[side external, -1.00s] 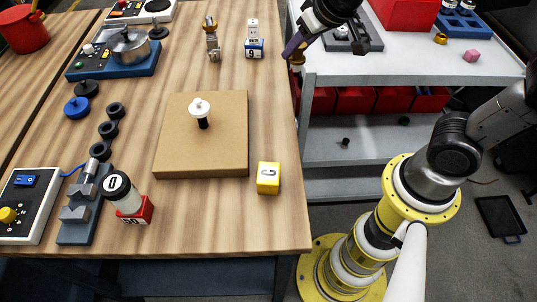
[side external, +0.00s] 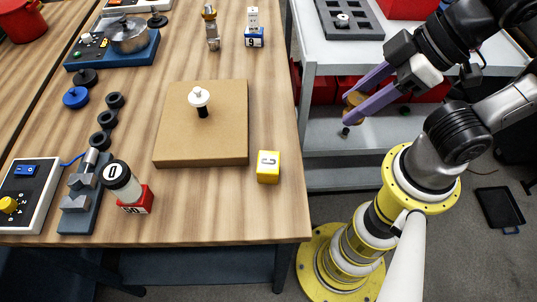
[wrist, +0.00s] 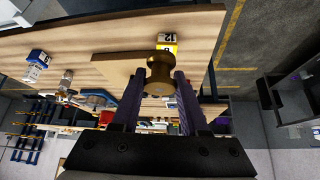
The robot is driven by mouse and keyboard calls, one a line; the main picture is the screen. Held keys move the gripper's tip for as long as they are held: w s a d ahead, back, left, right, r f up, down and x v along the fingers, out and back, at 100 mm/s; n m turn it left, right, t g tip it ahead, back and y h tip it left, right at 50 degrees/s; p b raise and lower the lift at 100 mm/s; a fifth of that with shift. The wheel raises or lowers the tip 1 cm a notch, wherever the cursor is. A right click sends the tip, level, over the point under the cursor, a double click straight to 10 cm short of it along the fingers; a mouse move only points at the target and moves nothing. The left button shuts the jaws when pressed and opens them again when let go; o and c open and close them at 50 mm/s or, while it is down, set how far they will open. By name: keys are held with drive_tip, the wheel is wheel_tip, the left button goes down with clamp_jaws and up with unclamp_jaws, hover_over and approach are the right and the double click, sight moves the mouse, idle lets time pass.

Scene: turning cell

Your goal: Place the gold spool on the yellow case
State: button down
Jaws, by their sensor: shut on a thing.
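My gripper (side external: 366,106) has its two purple fingers shut on the gold spool (side external: 355,99), in the air to the right of the wooden table. The wrist view shows the flanged spool (wrist: 159,75) between the fingertips. The yellow case (side external: 268,173) is a small cube with a dark mark on its white top, near the table's right edge. It stands apart from the spool, to its lower left in the side view. In the wrist view the case (wrist: 167,38) shows just beyond the spool, which partly covers it.
A brown board (side external: 200,150) with a white-topped black peg (side external: 200,98) lies left of the case. A red-based jar (side external: 125,184) stands farther left. A grey shelf unit (side external: 320,45) stands behind my gripper.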

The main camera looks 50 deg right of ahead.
drive_tip(key=w+a+f, duration=0.4)
drive_tip(key=w+a, duration=0.2)
drive_tip(key=w, duration=0.1)
hover_over(268, 162)
drive_tip(key=f, duration=0.5)
drive_tip(key=shift+s+d, duration=0.25)
drive_tip(key=shift+d, duration=0.05)
drive_tip(key=f, duration=0.2)
drive_tip(key=shift+w+a+f, duration=0.25)
drive_tip(key=shift+f, duration=0.6)
drive_tip(key=shift+f, duration=0.1)
drive_tip(key=shift+f, duration=0.1)
drive_tip(key=shift+c, duration=2.2)
unclamp_jaws()
